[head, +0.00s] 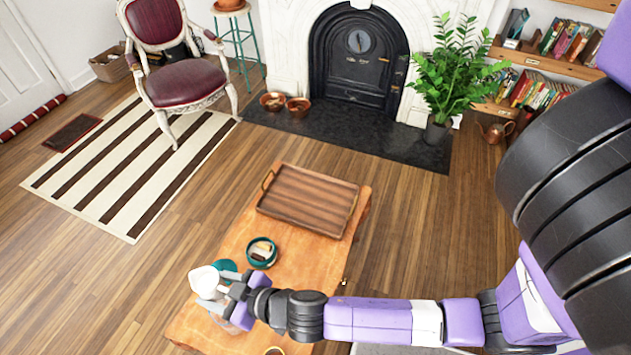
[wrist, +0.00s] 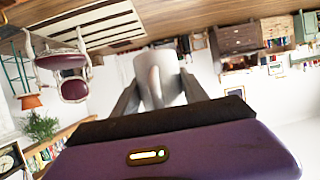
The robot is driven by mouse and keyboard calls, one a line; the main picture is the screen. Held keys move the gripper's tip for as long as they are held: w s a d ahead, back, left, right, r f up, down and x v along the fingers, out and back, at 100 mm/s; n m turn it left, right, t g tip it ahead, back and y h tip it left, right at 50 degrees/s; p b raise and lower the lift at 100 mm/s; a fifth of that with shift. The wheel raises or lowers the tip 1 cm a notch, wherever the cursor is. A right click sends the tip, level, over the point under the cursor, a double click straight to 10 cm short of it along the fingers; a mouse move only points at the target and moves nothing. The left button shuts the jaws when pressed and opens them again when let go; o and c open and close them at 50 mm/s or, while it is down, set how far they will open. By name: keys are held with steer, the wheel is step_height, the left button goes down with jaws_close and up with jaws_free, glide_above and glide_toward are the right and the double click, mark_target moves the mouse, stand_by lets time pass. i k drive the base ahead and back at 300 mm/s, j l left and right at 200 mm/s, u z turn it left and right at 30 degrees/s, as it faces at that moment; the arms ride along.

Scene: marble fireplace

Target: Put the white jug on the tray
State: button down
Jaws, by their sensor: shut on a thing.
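The white jug (head: 204,281) is at the tip of my gripper (head: 216,296), over the near left end of the wooden table in the head view. In the wrist view the jug (wrist: 156,76) sits between the two grey fingers (wrist: 158,95), with its handle facing the camera. My gripper is shut on it. The tray (head: 308,199) is a brown wooden one with raised sides and lies at the far end of the table. It looks empty. I cannot tell how high the jug is above the table.
The orange-brown wooden table (head: 236,250) holds a teal bowl (head: 261,253) with small things in it, between the jug and the tray. Another teal item (head: 226,266) shows right beside the jug. A red chair (head: 183,80) and a potted plant (head: 440,85) stand farther off.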

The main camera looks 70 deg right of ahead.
mark_target(297, 196)
steer(key=l+z, duration=0.45)
steer(key=i+l+z, duration=0.15)
steer(key=z, duration=0.25)
steer(key=i+l+z, duration=0.2)
steer(key=l+z, duration=0.25)
steer(key=i+l+z, duration=0.2)
steer(key=z, duration=0.2)
